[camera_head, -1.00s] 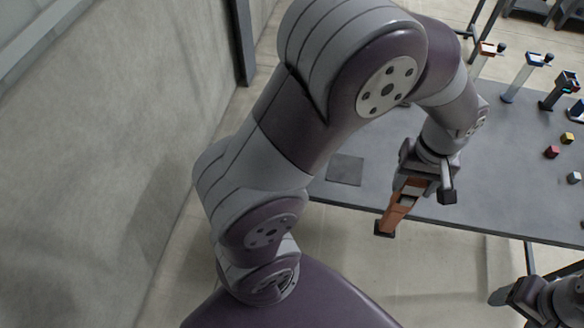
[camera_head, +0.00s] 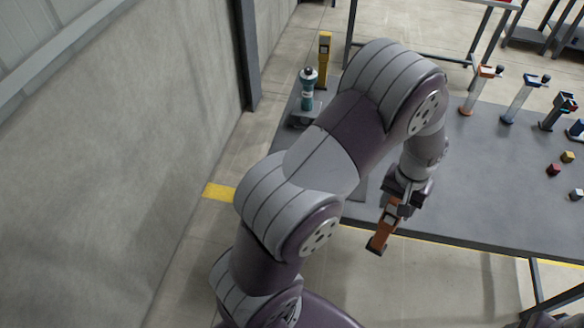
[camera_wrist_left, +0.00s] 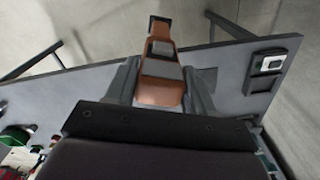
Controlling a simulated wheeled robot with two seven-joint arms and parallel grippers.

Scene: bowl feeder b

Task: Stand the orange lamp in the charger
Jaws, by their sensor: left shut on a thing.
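The orange lamp (camera_head: 380,237) hangs tilted from my left gripper (camera_head: 396,205), over the front edge of the table. Its dark end points down and toward the front. In the left wrist view the lamp (camera_wrist_left: 160,78) lies between the two grey fingers of the left gripper (camera_wrist_left: 163,92), which is shut on it. A dark block with a pale square insert (camera_wrist_left: 268,64) sits on the tabletop at the right of that view. I cannot tell for sure whether this is the charger. My right gripper is not in view.
The grey table (camera_head: 460,195) has clear room in the middle. Stands with an orange top (camera_head: 487,73), a blue top (camera_head: 533,82) and a dark top (camera_head: 562,103) line its back right. Small cubes (camera_head: 554,169) lie at the right. A teal device (camera_head: 308,90) and yellow post (camera_head: 325,60) stand back left.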

